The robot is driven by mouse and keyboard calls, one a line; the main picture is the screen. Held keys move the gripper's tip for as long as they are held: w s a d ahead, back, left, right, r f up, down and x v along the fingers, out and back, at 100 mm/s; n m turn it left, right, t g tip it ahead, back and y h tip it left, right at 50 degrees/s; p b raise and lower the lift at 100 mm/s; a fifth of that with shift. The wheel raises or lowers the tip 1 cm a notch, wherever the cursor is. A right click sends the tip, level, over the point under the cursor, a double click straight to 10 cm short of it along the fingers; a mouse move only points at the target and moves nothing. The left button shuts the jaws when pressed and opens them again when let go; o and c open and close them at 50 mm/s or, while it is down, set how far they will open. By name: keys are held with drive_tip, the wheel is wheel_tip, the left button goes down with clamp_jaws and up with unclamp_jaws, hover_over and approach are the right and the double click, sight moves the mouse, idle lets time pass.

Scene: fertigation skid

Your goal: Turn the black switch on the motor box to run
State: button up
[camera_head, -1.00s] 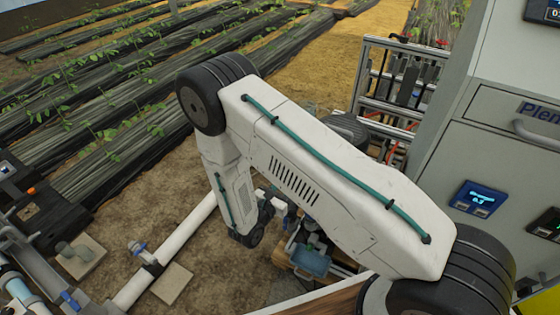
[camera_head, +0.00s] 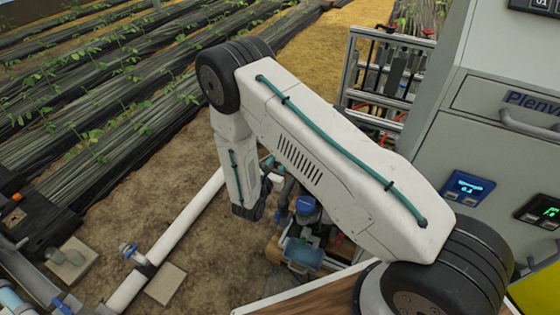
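A small pump-and-motor unit with a blue part (camera_head: 306,208) and a grey-blue box-like part (camera_head: 303,254) stands low beside my arm, partly covered by my forearm. I cannot tell which part is the motor box. The black switch cannot be made out. My wrist hangs down just left of this unit. My gripper (camera_head: 283,202) seems to be the small dark shape beside the blue part, mostly hidden; its fingers cannot be made out. I cannot tell whether it touches anything.
A grey cabinet (camera_head: 450,140) with a handle and lit blue display (camera_head: 466,187) stands at right. A metal frame (camera_head: 385,80) stands behind. A white pipe (camera_head: 185,228) runs along the ground at left. Bare soil lies between pipe and unit; plant rows fill the back left.

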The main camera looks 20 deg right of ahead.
clamp_jaws()
drive_tip(key=shift+d, duration=0.1)
drive_tip(key=shift+n, duration=0.3)
drive_tip(key=shift+w+a+f+n, duration=0.1)
drive_tip(key=shift+a+n, duration=0.05)
drive_tip(key=shift+n, duration=1.2)
drive_tip(key=shift+w+a+n, duration=0.1)
drive_tip(key=shift+n, duration=1.3)
drive_tip(key=shift+w+a+f+n, duration=0.1)
drive_tip(key=shift+a+n, duration=0.05)
drive_tip(key=shift+n, duration=1.2)
unclamp_jaws()
drive_tip(key=shift+a, duration=0.1)
